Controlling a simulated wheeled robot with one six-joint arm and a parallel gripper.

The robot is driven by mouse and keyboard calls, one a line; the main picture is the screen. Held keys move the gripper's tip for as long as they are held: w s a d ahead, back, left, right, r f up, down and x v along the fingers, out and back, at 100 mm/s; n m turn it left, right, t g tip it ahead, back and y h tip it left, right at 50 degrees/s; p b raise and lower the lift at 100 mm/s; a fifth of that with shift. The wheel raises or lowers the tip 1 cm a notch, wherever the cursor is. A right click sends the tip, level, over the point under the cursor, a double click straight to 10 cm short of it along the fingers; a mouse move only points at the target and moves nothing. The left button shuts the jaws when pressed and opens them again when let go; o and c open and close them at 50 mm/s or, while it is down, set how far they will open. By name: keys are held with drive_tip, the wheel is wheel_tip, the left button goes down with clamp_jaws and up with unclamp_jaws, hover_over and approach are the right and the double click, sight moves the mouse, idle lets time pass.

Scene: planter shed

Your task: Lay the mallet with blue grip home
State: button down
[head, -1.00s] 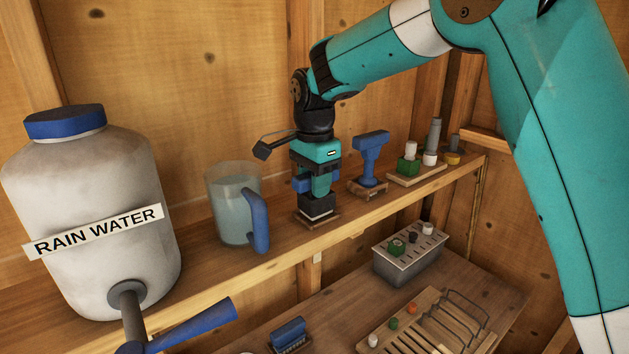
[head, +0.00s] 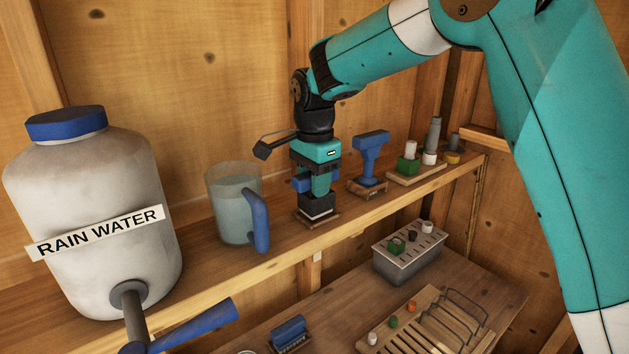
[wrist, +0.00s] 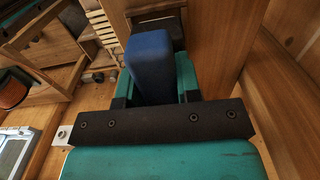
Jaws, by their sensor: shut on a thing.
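My gripper (head: 317,186) is shut on the blue grip of the mallet (head: 300,184), above the shelf. The blue grip also shows in the wrist view (wrist: 150,62), between my two teal fingers (wrist: 152,88). The mallet's dark, blocky head (head: 318,205) is below the fingers, low over a small wooden base (head: 317,220) on the shelf. I cannot tell whether the head touches that base. The mallet looks about upright. My fingers hide part of the grip.
A water jug with a blue handle (head: 235,205) stands close left. A blue T-shaped tool (head: 370,155) stands close right on a wooden stand. Further right is a board with small items (head: 415,172). A rain water tank (head: 90,190) is far left. A lower bench (head: 345,300) holds racks.

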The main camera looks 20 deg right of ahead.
drive_tip(key=shift+f, duration=0.5)
drive_tip(key=c, duration=0.7)
unclamp_jaws()
drive_tip(key=shift+c, duration=0.2)
wheel_tip(320, 180, up, 18)
drive_tip(key=b, duration=0.1)
drive_tip(key=shift+f, duration=0.25)
drive_tip(key=shift+b, duration=0.3)
